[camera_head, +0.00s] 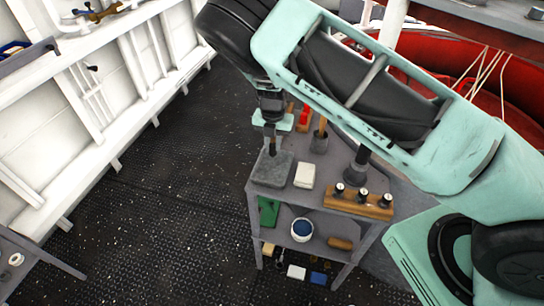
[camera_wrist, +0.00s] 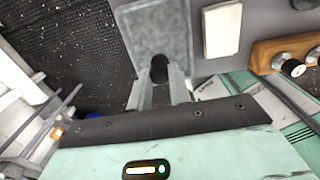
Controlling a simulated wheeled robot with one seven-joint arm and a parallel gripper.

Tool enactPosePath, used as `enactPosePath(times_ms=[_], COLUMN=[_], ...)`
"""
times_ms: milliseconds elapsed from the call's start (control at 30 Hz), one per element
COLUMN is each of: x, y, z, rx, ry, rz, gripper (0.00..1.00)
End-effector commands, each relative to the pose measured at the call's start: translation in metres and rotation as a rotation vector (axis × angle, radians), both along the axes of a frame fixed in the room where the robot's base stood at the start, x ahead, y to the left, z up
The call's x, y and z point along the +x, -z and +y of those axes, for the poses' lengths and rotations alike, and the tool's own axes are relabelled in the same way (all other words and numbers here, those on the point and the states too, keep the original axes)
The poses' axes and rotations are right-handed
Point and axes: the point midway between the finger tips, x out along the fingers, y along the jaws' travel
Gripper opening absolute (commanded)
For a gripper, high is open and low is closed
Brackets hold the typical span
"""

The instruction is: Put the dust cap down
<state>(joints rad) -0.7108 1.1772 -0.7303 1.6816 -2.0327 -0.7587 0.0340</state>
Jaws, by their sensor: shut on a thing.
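My gripper (camera_head: 272,146) points down over the grey slab (camera_head: 262,170) on top of a grey shelf unit. In the wrist view, its two fingers (camera_wrist: 161,77) are shut on a small dark round thing, which I take to be the dust cap (camera_wrist: 159,67). The grey slab (camera_wrist: 158,28) lies right behind and below the cap in that view. I cannot tell whether the cap touches the slab. The cap is not clear in the head view, where the fingers mostly hide it.
A white block (camera_head: 305,175) lies right of the slab. A wooden rack with black knobs (camera_head: 358,202) stands at the unit's front right. A brush holder (camera_head: 319,143) and a dark plunger-like thing (camera_head: 357,172) stand nearby. A blue-filled pot (camera_head: 302,230) is on the lower shelf.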

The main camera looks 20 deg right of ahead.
Motion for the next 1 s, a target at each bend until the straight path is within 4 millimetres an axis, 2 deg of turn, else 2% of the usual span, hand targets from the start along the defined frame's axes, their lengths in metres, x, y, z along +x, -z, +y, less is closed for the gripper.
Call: enactPosePath(times_ms=[100,267,533,900,933,1000], x=[0.0,0.001,0.0,0.0,0.0,0.0], y=[0.016,0.029,0.061,0.068,0.067,0.067], z=[0.0,0.0,0.0,0.0,0.0,0.0], rx=[0.0,0.0,0.001,0.001,0.001,0.001], ry=[0.001,0.002,0.004,0.003,0.003,0.004], rz=[0.001,-0.001,0.001,-0.002,-0.002,-0.002], gripper=[0.0,0.0,0.0,0.0,0.25,0.41])
